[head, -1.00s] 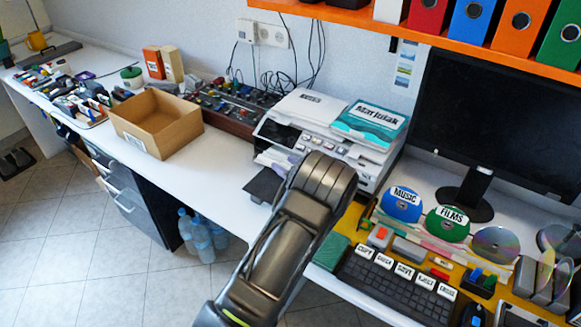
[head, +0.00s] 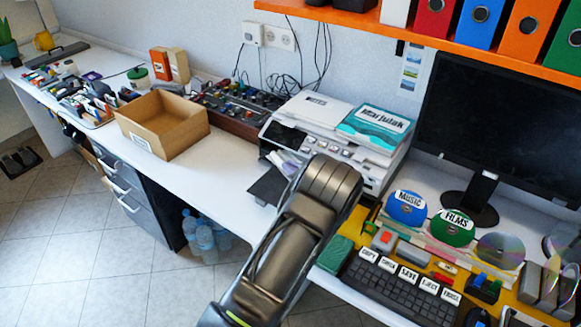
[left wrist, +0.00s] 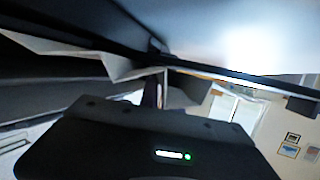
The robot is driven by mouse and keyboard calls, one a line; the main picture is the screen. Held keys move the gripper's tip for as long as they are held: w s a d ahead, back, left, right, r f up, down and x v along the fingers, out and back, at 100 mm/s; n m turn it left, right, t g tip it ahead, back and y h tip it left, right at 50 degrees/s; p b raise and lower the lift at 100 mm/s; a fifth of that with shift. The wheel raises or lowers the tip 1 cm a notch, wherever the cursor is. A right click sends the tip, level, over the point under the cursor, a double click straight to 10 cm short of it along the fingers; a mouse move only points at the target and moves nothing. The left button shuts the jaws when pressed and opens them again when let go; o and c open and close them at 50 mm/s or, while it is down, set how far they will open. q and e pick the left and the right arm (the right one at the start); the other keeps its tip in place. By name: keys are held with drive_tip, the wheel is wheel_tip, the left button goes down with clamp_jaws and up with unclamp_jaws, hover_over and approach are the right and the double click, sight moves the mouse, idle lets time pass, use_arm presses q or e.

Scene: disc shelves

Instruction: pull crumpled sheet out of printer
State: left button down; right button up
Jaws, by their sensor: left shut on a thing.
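The printer (head: 337,147) stands on the white desk, left of the monitor. The pale crumpled sheet (head: 287,164) sticks out at the printer's front, above its dark tray (head: 268,187). My left arm reaches up from the bottom and covers part of the printer's front; its fingertips are hidden in the head view. In the left wrist view the crumpled sheet (left wrist: 62,46) spreads as folded grey-white paper at the upper left, under dark printer parts. My left gripper (left wrist: 160,88) is shut on the sheet at the fold. My right gripper is not in view.
A teal-and-white packet (head: 375,124) lies on the printer. An open cardboard box (head: 163,125) and a mixer board (head: 236,108) stand to the left. A keyboard (head: 403,285) and discs are at the right. The desk between box and tray is clear.

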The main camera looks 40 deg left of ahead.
sight(275, 188)
use_arm(q)
drive_tip(key=shift+s, duration=0.1)
drive_tip(key=shift+s+r+p, duration=0.15)
drive_tip(key=shift+s+p, duration=0.75)
drive_tip(key=shift+s, duration=1.4)
drive_tip(key=shift+s+p, duration=0.4)
drive_tip(key=shift+s, duration=1.2)
drive_tip(key=shift+d+r, duration=0.1)
drive_tip(key=r+p, duration=0.1)
drive_tip(key=r, duration=0.1)
drive_tip(key=s+r+p, duration=0.1)
drive_tip(key=r+p, duration=0.3)
drive_tip(key=shift+s+r, duration=0.25)
drive_tip(key=shift+s, duration=0.1)
drive_tip(key=shift+s+r+p, duration=0.15)
drive_tip(key=shift+r+p, duration=0.1)
drive_tip(key=shift+p, duration=0.1)
